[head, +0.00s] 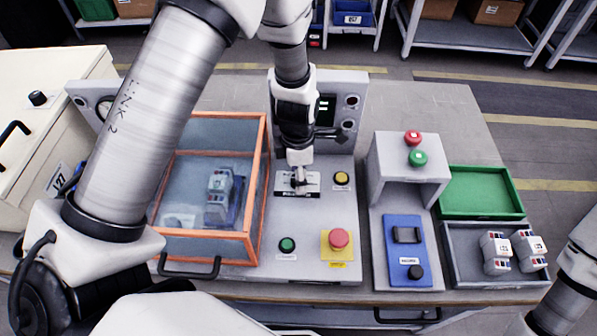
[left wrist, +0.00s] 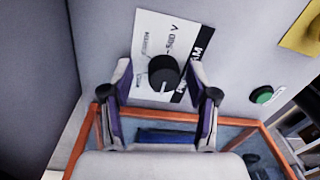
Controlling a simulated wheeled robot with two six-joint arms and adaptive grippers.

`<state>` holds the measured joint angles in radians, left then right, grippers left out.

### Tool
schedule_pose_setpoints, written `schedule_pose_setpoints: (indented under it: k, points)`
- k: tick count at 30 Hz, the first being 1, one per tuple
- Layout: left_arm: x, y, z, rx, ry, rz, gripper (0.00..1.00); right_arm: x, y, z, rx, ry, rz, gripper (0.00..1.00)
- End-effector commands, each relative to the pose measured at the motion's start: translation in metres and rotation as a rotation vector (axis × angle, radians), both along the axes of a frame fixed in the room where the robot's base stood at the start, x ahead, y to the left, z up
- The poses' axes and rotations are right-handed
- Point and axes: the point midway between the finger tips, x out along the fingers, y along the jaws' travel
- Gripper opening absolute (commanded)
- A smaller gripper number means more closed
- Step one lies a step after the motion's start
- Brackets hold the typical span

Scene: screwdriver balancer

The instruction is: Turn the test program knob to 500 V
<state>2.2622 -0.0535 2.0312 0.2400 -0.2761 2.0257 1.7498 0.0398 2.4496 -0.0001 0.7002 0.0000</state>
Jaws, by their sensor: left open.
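The test program knob (left wrist: 157,75) is black and round, on a white label plate (left wrist: 183,28) in the left wrist view. "500 V" is printed above and right of the knob there. A white line on the knob's face runs toward the bottom of that view, away from the print. My left gripper (left wrist: 160,66) is open, with one finger on each side of the knob and gaps visible between. In the head view my left gripper (head: 298,178) hangs over the label plate (head: 312,190) and hides most of the knob. My right gripper is out of view.
An orange-framed clear box (head: 259,190) with a device inside stands left of the knob. Yellow (head: 341,178) and green (head: 287,245) buttons and a red emergency stop (head: 339,238) are nearby. A blue fixture (head: 404,250), green tray (head: 480,192) and grey tray (head: 462,263) are right.

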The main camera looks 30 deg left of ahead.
Motion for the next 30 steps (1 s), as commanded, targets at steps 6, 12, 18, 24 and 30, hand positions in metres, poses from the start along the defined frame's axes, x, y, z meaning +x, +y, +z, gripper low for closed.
schedule_pose_setpoints:
  k: [6,12,18,24,30]
  points:
    - [0.0,0.0,0.001,0.0,0.0,-0.001,0.27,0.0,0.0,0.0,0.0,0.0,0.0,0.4]
    - [0.0,0.0,0.0,0.0,0.001,-0.001,0.0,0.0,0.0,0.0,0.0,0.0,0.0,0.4]
    - [-0.001,0.0,0.0,0.0,0.003,-0.004,0.0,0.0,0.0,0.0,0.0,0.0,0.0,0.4]
    - [-0.002,0.0,0.0,0.0,0.005,-0.042,0.0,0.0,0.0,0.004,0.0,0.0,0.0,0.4]
    - [-0.002,-0.001,0.001,-0.001,0.006,-0.142,0.0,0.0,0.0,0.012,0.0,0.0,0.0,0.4]
